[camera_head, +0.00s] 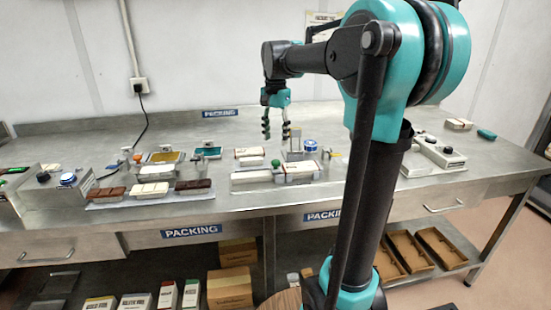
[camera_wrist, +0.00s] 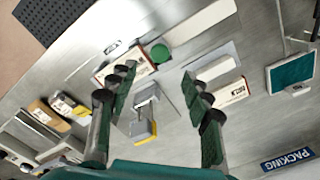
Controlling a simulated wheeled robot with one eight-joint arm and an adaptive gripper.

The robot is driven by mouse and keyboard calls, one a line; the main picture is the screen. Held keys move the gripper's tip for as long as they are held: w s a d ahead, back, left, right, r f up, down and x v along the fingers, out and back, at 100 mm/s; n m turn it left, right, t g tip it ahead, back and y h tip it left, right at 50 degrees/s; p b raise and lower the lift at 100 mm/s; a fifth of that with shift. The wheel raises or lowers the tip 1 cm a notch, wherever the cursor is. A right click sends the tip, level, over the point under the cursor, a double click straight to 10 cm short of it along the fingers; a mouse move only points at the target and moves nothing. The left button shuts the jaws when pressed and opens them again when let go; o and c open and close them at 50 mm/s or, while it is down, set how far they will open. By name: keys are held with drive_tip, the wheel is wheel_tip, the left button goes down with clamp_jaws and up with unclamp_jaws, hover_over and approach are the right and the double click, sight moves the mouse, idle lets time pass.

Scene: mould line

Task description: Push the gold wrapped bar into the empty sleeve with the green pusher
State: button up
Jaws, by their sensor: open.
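The pusher's round green knob (camera_head: 276,163) stands between pale blocks on the bench; it also shows in the wrist view (camera_wrist: 160,53). Pale sleeve-like boxes (camera_head: 249,153) lie around it, one with a red edge in the wrist view (camera_wrist: 122,68). I cannot tell which sleeve is empty. I cannot pick out the gold wrapped bar for sure. My gripper (camera_head: 276,133) hangs above the bench, behind the green knob in the head view. It is open and empty, with its fingers wide apart in the wrist view (camera_wrist: 160,92), apart from the knob.
A small grey stand with a yellow part (camera_wrist: 145,115) lies below my fingers. Trays of brown and white bars (camera_head: 150,190) are at the left. Control boxes stand at far left (camera_head: 55,190) and right (camera_head: 432,155). Bare bench (camera_head: 230,128) lies behind the blocks.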

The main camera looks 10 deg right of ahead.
sight(276, 161)
wheel_tip(276, 161, down, 9)
drive_tip(key=shift+r, duration=0.15)
drive_tip(key=shift+c, duration=0.2)
clamp_jaws()
idle(0.3)
